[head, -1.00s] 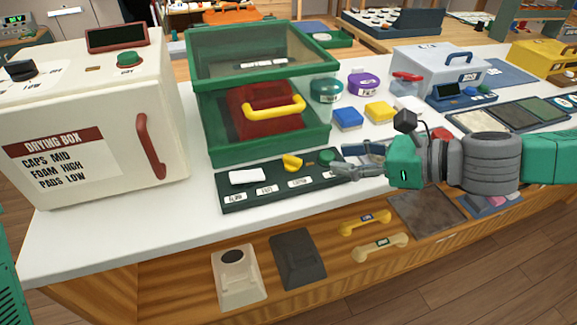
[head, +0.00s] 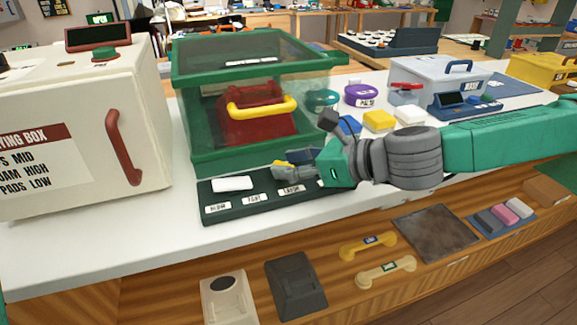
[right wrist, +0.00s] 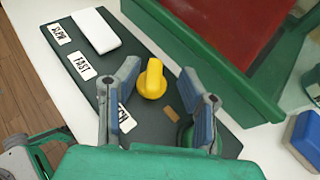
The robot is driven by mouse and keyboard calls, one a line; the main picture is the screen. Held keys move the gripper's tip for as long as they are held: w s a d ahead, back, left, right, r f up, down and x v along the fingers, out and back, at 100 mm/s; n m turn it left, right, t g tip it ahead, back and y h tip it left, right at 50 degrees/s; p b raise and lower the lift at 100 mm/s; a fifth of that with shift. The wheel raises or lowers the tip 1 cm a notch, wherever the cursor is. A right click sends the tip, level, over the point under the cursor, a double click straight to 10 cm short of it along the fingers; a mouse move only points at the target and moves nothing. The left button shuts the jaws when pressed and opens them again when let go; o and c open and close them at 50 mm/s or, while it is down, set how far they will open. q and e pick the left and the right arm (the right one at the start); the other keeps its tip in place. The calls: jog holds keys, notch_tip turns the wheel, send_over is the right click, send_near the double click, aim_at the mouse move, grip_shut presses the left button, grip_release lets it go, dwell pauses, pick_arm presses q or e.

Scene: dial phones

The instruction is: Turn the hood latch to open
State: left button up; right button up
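The hood latch is a yellow knob (right wrist: 152,78) on the dark green control panel (right wrist: 80,50). In the head view the knob (head: 281,165) is mostly hidden by my right gripper. My right gripper (right wrist: 161,97) is open, its two blue-padded fingers either side of the knob's near end; I cannot tell whether they touch it. The hood (head: 185,120) is a green-framed clear box behind the panel, with a red body and yellow handle (head: 262,108) showing. Its top looks closed.
A white block (head: 232,184) lies on the panel's left part. A green round button (right wrist: 187,135) is beside the right finger. Blue and yellow blocks (head: 378,121) stand right of the hood.

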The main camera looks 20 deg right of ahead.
jog(key=shift+d, duration=0.1)
jog(key=shift+a, duration=0.35)
jog(key=shift+c, duration=0.8)
jog(key=shift+a, duration=0.25)
grip_shut()
jog(key=shift+a, duration=0.1)
pick_arm(q)
jog(key=shift+a, duration=0.35)
jog(key=shift+d, duration=0.1)
pick_arm(e)
jog(key=shift+w+d, duration=0.1)
jog(key=shift+d, duration=0.1)
